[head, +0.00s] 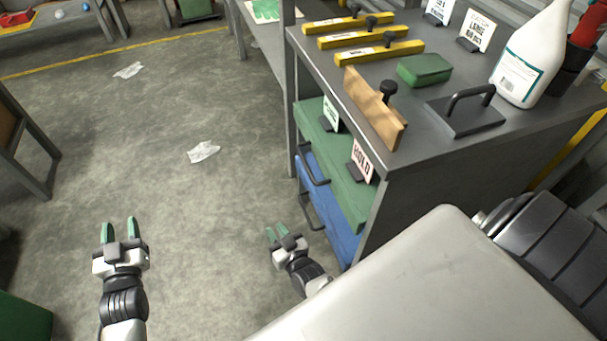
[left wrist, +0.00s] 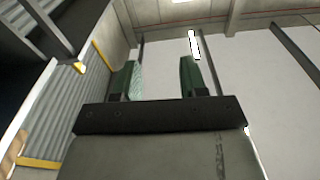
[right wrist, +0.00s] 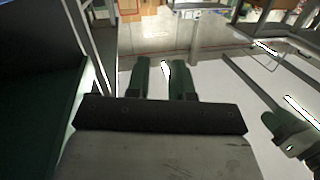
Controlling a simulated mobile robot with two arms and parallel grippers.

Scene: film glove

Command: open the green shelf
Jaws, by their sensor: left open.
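The green shelf (head: 342,190) is a drawer-like green front in the grey cabinet, above a blue one (head: 338,225). A black bar handle (head: 313,168) sits at the green front's lower left edge; I cannot tell for sure which front it belongs to. My right gripper (head: 277,231) is left of and apart from the cabinet, open and empty. Its fingers show with a gap in the right wrist view (right wrist: 161,80). My left gripper (head: 120,229) is far left over the floor, open and empty, also in the left wrist view (left wrist: 158,80).
On the cabinet top (head: 440,145) lie yellow bars (head: 375,52), a wooden block (head: 374,108), a green box (head: 424,69) and a white bottle (head: 532,55). A HOLD sign (head: 362,160) stands at the green front.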

